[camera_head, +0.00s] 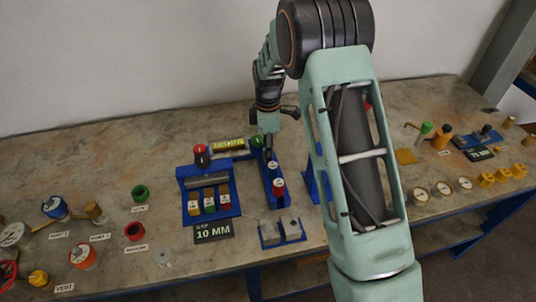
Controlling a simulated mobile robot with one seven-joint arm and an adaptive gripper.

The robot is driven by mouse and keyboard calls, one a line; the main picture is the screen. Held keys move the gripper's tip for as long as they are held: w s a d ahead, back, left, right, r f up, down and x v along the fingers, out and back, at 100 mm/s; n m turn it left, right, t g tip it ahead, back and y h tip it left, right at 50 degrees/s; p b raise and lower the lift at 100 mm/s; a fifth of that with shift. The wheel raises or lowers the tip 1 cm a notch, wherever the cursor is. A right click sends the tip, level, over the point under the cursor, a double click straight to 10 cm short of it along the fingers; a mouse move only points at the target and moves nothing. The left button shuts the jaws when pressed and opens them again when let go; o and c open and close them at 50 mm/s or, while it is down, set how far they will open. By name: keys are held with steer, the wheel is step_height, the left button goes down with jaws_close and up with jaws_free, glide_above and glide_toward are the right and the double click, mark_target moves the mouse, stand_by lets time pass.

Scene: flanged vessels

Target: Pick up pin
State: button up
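My gripper (268,142) points down over the back middle of the bench, small in view. I cannot make out its fingertips or whether it holds anything. Below it is a narrow blue stand (267,184) bearing a white-topped piece (273,167) and a red piece with a white top (279,187). No piece is clearly recognisable as the pin; it may be one of these small pieces or hidden by my arm. A green round piece (256,141) is close to the left of my gripper, at the end of a yellow-labelled bar (229,145).
A blue rack (184,185) holds several coloured blocks, with a "10 MM" sign (213,232) in front. A blue-and-grey fixture (269,234) is near the front edge. Valves and caps crowd the left; gauges and yellow pieces stand right. My arm hides part of the bench (110,150).

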steer(key=shift+c, duration=0.6)
steer(key=c, duration=0.8)
steer(key=shift+r, duration=0.15)
